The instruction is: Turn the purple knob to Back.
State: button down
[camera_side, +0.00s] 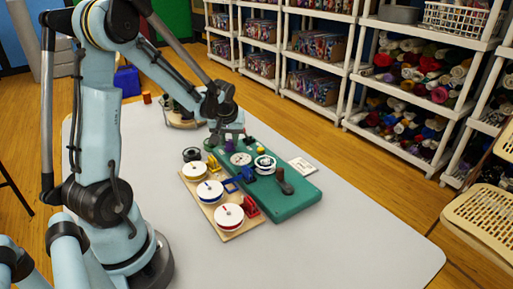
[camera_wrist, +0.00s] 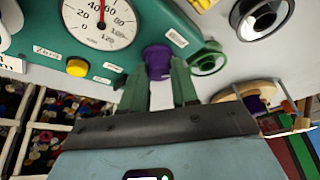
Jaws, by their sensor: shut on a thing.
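The purple knob (camera_wrist: 158,63) stands on the green panel (camera_wrist: 118,62) in the wrist view. My gripper (camera_wrist: 160,82) is shut on the knob, one green finger on each side of it. Small white labels lie on the panel near the knob, too blurred to read surely, so I cannot tell which setting the knob points at. In the side view my gripper (camera_side: 227,133) reaches down to the far end of the green panel (camera_side: 296,196). The knob is too small and covered to make out clearly there.
A white dial (camera_wrist: 101,18) and a yellow button (camera_wrist: 78,67) sit beside the knob. A green ring (camera_wrist: 207,60) is close to the right finger. A wooden board (camera_side: 238,232) with several white-topped spools adjoins the panel. The table's front (camera_side: 350,255) is clear.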

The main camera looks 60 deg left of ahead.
jog(key=m+t+h, duration=0.1)
jog(key=m, duration=0.2)
jog(key=m+h, duration=0.1)
jog(key=m, duration=0.3)
jog(key=shift+s+a+t, duration=0.15)
jog(key=shift+a+t, duration=0.05)
jog(key=shift+t, duration=0.2)
jog(key=m+h, duration=0.1)
jog(key=m, duration=0.2)
jog(key=shift+m+h, duration=0.3)
jog(key=shift+m, duration=0.1)
jog(key=shift+a+m+h, duration=0.1)
jog(key=shift+m+h, duration=0.6)
jog(key=shift+m, duration=1.2)
jog(key=c, duration=1.1)
grip_release()
jog(key=shift+c, duration=0.2)
